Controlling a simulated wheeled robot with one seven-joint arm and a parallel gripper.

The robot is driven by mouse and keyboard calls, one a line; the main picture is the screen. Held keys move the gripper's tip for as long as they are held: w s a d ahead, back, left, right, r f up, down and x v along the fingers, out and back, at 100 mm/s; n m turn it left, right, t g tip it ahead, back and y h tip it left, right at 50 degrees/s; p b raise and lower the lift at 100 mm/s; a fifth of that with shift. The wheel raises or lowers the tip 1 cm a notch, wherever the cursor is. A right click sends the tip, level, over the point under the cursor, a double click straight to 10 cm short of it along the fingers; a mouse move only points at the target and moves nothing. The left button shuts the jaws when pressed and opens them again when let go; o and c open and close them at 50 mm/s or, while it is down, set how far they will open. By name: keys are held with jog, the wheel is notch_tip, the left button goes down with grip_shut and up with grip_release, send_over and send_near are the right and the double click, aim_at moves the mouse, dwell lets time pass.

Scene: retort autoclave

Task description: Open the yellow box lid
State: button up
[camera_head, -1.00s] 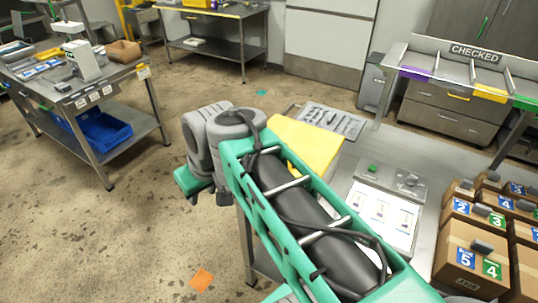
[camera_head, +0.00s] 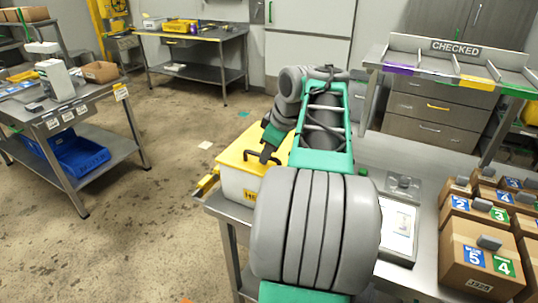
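The white box (camera_head: 238,187) with a yellow lid (camera_head: 236,146) stands at the left end of the metal bench. Dark lettering shows on a yellow label on its front. The lid lies on top of the box and looks closed. A yellow piece (camera_head: 206,183) sticks out at the box's left side. My gripper (camera_head: 264,157) points down at the lid, over its middle. Dark parts there may be fingers or a lid handle; I cannot tell which, nor whether they touch. My arm hides the right part of the box.
Cardboard boxes (camera_head: 480,258) with numbered labels stand on the bench at right. A board with papers (camera_head: 400,228) lies between them and my arm. A shelf marked CHECKED (camera_head: 450,62) stands behind. A side table (camera_head: 70,122) is at left, with open floor between.

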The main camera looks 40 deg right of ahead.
jog(key=shift+w+f, duration=0.1)
jog(key=shift+f, duration=0.1)
jog(key=shift+c, duration=0.5)
grip_shut()
dwell(0.8)
